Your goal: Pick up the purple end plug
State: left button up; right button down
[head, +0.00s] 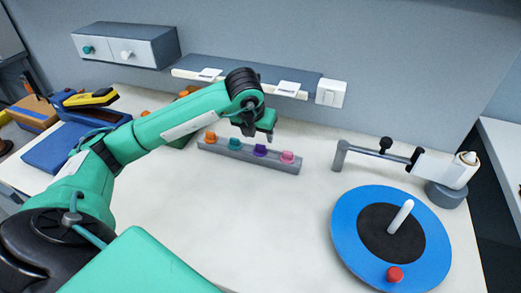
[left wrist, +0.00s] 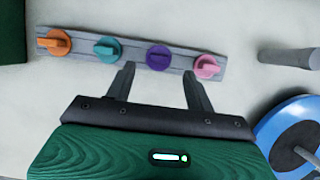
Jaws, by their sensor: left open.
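The purple end plug (head: 260,150) sits in a grey rack (head: 220,149) between a teal plug (head: 235,143) on its left and a pink plug (head: 287,157) on its right. It also shows in the left wrist view (left wrist: 158,58). My left gripper (head: 258,125) is above the rack in the head view. In the left wrist view its two fingers (left wrist: 158,80) are apart, with nothing between them. The purple plug shows just beyond the fingertips, between them across the picture. My right gripper is not in view.
An orange plug (head: 211,136) stands at the rack's left end. A blue disc (head: 350,247) with a white post and a red knob lies at the right. A grey bar fixture (head: 360,150) stands behind it. Blue and yellow items crowd the left.

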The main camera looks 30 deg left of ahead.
aim_at(260, 145)
pick_arm(q)
jog(key=p+x, duration=0.1)
jog(key=x, duration=0.3)
jog(key=shift+f, duration=0.4)
jog(key=shift+w+a+f, duration=0.1)
jog(key=shift+w+f, duration=0.1)
jog(key=shift+f, duration=0.2)
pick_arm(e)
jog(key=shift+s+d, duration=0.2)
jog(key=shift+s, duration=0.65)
pick_arm(q)
jog(key=shift+c, duration=0.2)
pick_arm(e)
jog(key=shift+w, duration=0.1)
pick_arm(q)
jog(key=c, duration=1)
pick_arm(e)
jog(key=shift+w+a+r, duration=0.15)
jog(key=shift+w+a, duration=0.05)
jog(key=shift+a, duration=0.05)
